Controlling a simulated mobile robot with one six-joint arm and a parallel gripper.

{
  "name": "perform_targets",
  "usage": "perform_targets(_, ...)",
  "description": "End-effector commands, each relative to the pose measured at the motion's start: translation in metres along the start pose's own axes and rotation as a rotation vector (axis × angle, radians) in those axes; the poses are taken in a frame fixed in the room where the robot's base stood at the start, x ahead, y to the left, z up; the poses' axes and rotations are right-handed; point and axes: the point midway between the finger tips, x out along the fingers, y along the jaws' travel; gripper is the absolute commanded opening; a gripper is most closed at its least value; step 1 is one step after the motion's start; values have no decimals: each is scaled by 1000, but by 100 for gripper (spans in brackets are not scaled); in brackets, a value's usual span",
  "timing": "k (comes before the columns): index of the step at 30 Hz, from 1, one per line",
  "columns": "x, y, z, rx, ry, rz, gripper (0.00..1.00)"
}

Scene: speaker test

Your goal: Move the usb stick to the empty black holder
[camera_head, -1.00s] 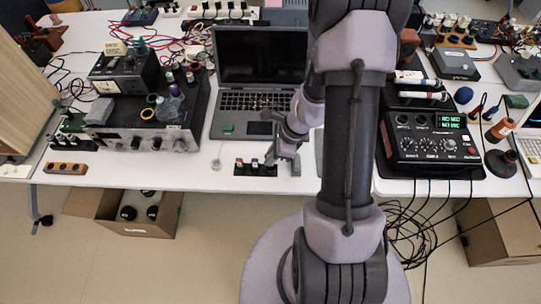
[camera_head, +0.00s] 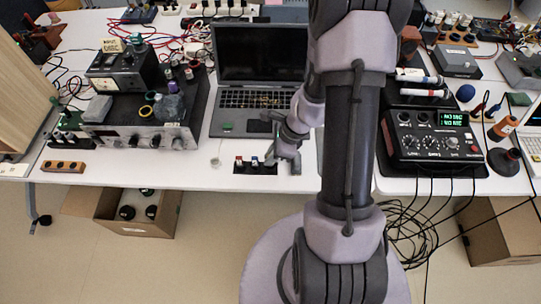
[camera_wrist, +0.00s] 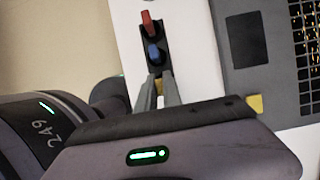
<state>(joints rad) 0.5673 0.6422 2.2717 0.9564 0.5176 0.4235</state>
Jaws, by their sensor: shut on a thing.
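A black holder (camera_head: 262,169) lies near the front edge of the table, below the laptop. In the wrist view the holder (camera_wrist: 158,65) bears a red stick (camera_wrist: 147,20) and a blue stick (camera_wrist: 153,53). My gripper (camera_head: 290,163) points down at the right end of the holder. In the wrist view its two fingers (camera_wrist: 157,85) are close together just in front of the blue stick, with a small yellowish bit showing between them. That bit is too small to tell what it is, and the fingers hide most of it. I cannot tell whether it touches the holder.
The laptop (camera_head: 232,124) stands right behind the holder. A brown block with holes (camera_head: 63,167) lies at the left front edge. A black device with dials (camera_head: 432,150) stands to the right.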

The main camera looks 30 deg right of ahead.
Motion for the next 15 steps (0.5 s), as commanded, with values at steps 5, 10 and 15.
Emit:
perform_targets(5,4,0,-2,0,0,0,0)
perform_targets(10,7,0,-3,0,0,0,0)
perform_targets(15,10,0,-4,0,0,0,0)
